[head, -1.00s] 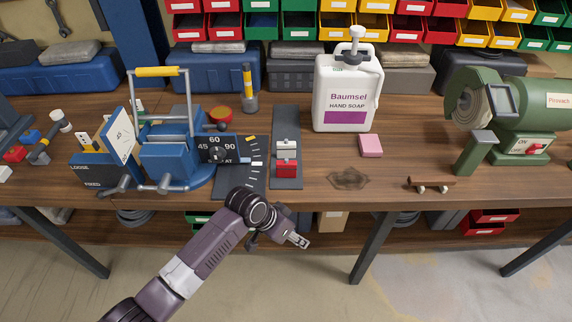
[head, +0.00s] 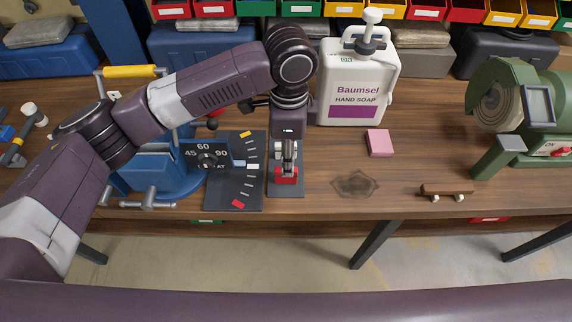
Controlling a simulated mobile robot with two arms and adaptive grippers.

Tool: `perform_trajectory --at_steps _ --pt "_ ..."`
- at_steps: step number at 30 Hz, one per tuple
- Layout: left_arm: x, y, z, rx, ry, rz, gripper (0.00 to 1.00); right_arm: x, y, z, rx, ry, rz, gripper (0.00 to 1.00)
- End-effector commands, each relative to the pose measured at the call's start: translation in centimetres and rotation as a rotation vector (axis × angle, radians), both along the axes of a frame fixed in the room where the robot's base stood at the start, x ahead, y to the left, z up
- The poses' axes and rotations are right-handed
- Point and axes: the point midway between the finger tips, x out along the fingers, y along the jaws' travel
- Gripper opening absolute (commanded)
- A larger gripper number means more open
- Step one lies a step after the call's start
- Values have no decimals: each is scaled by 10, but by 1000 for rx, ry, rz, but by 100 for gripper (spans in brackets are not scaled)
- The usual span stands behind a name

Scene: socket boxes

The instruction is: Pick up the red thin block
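The red thin block (head: 286,181) is at the lower end of a dark narrow plate (head: 281,193) on the wooden workbench. My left arm comes in from the left and bends down over this plate. My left gripper (head: 288,165) points down right at the red block and covers part of it and of the plate. Its fingers overlap the block in the picture; I cannot tell whether they touch or grip it. My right gripper is not in view.
A blue machine (head: 160,175) with a dark angle scale (head: 236,190) stands left of the plate. A white soap bottle (head: 355,85) and a pink block (head: 379,143) are to the right. A green grinder (head: 515,125) stands far right.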

Motion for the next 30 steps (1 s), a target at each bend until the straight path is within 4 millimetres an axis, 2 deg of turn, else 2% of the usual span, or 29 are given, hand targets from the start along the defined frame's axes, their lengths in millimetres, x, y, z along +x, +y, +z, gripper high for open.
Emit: perform_trajectory --at_steps 1,3,7,10,13,18,22,23,30 --pt "0 0 -7 0 3 2 33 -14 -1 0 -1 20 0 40" --pt "0 1 -14 0 2 2 33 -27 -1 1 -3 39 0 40" --pt "4 4 -29 0 2 3 33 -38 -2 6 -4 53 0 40" --pt "8 6 -44 0 2 3 33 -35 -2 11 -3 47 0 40" --pt "8 5 -58 -1 1 1 33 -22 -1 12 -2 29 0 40" --pt "8 5 -66 -3 -2 1 33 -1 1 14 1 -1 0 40" --pt "8 4 -66 -3 -2 0 33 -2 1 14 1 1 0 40" --pt "8 4 -66 -3 -2 0 32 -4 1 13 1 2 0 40" --pt "8 4 -66 -3 -2 0 6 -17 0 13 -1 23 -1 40"
